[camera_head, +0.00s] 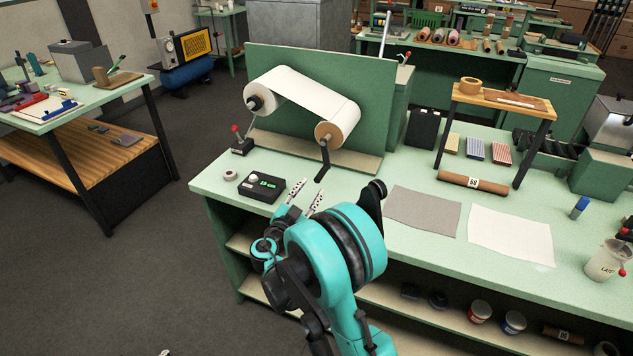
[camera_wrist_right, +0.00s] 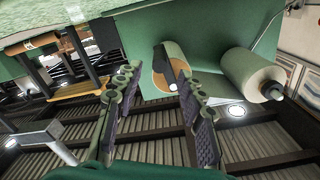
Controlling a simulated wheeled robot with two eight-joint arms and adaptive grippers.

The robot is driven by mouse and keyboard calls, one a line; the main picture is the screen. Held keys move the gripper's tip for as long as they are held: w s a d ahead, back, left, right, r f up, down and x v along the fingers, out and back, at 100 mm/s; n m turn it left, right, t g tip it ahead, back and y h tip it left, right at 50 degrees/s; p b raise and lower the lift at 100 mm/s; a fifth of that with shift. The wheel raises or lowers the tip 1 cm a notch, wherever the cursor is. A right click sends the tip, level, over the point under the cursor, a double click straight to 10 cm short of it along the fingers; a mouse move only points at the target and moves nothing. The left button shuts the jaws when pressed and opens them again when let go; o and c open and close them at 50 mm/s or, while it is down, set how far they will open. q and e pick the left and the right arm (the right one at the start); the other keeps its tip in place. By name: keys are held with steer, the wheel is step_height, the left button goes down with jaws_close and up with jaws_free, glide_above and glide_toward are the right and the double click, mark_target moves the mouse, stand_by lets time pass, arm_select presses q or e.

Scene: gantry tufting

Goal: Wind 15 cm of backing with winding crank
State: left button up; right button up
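The winding crank (camera_head: 324,160) is a dark arm hanging down from the end of the right-hand roll (camera_head: 330,133) on the green upright panel. A white backing web (camera_head: 308,95) runs between this roll and the left-hand roll (camera_head: 265,97). My right gripper (camera_head: 306,192) is open and empty, in front of and below the crank and apart from it. In the right wrist view its two fingers (camera_wrist_right: 158,105) stand well apart, with the roll end beyond them. Only a pale tip at the bottom edge of the head view may be my left gripper (camera_head: 163,352).
A black box with a green display (camera_head: 262,187) stands left of my right gripper; its digits are too small to read. A red-knobbed lever (camera_head: 241,142) and a tape ring (camera_head: 230,174) are nearby. Grey (camera_head: 422,211) and white (camera_head: 510,234) sheets lie to the right.

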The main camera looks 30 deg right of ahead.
steer(key=shift+v, duration=1.4)
steer(key=shift+s+d+r, duration=0.1)
steer(key=shift+d, duration=0.05)
steer(key=s+n+g+y, duration=0.4)
steer(key=s+n+y, duration=0.3)
steer(key=s, duration=0.5)
steer(key=s+a+f+n+y, duration=0.1)
steer(key=s+a+n+y, duration=0.2)
steer(key=s, duration=0.4)
steer(key=s+a+f+n+y, duration=0.1)
steer(key=s+a+n+y, duration=0.2)
steer(key=s+a, duration=0.5)
steer(key=shift+f+n+y, duration=0.2)
steer(key=shift+n+y, duration=0.2)
steer(key=shift+n, duration=0.5)
steer(key=shift+s, duration=0.1)
